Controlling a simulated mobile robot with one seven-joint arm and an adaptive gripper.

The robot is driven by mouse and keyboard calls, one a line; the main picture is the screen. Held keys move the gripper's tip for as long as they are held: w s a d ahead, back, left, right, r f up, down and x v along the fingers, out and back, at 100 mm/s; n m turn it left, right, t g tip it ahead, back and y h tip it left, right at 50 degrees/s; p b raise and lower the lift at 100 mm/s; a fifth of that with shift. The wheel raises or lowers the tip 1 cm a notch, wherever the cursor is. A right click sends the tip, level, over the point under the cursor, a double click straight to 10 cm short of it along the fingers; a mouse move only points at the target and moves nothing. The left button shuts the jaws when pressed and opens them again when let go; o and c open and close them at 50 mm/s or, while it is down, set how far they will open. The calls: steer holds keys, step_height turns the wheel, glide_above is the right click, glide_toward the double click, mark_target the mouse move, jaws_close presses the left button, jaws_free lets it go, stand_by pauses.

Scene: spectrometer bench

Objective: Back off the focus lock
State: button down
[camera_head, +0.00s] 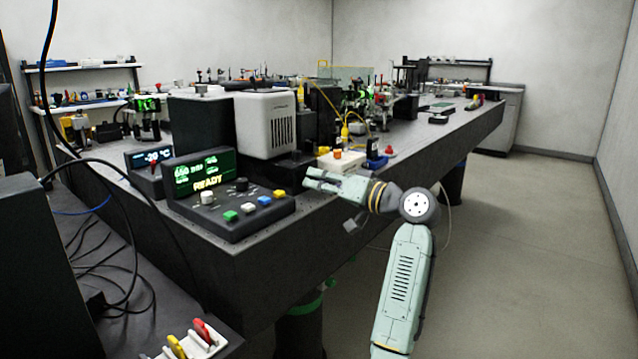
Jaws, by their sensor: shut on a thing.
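My gripper (312,179) reaches in from the right over the near edge of the bench, just right of the control console (228,195). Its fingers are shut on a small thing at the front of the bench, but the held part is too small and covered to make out. I cannot tell the focus lock apart from the other parts here. The console display reads READY, and its panel carries knobs and coloured buttons. A white vented box (266,124) stands behind the gripper.
The dark bench (245,240) runs back to the right. A white box with an orange knob (342,160) and a blue item (377,162) sit close behind my arm. Cables hang at the left. A tray with red and yellow handles (196,343) lies lower left. The floor at right is clear.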

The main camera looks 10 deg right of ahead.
steer(key=shift+f, duration=0.1)
steer(key=c, duration=1.6)
jaws_free()
steer(key=v, duration=1.2)
